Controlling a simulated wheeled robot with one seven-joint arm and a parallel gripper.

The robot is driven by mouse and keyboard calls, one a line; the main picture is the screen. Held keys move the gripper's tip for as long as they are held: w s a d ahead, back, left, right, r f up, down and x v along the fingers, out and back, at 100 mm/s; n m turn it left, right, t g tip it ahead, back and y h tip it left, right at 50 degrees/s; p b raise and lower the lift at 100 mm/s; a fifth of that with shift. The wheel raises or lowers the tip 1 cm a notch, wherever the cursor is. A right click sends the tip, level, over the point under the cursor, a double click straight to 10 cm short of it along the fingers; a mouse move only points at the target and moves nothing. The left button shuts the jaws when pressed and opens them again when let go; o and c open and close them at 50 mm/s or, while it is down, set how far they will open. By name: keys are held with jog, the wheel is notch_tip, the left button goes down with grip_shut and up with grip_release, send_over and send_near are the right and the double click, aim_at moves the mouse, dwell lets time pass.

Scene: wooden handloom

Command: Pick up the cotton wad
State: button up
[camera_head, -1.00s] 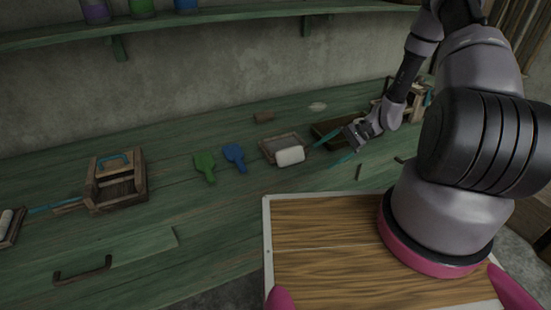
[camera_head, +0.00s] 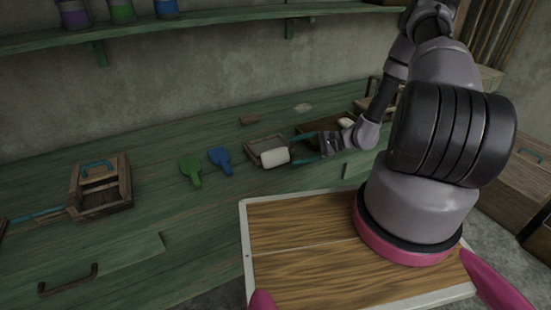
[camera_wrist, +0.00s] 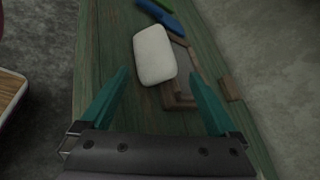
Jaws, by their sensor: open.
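The cotton wad (camera_head: 275,157) is a white, rounded block. It rests against the front edge of a small shallow wooden frame or tray (camera_head: 252,147) on the green bench. My gripper (camera_head: 297,149) is just right of the wad, with its teal fingers spread and pointing left towards it. In the wrist view the wad (camera_wrist: 154,54) lies just ahead of my open fingers (camera_wrist: 158,73), partly between the lines of their tips. Nothing is held. I cannot tell the height of the fingers over the bench.
A blue paddle (camera_head: 220,158) and a green paddle (camera_head: 191,170) lie left of the wad. A wooden box (camera_head: 103,190) stands farther left. A dark tray (camera_head: 320,124) with a pale lump sits behind my gripper. A small brown block (camera_head: 249,120) lies behind the frame.

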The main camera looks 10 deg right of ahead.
aim_at(287, 153)
jog(key=shift+x, duration=1.5)
jog(key=shift+s, duration=0.1)
grip_shut()
jog(key=shift+r, duration=0.1)
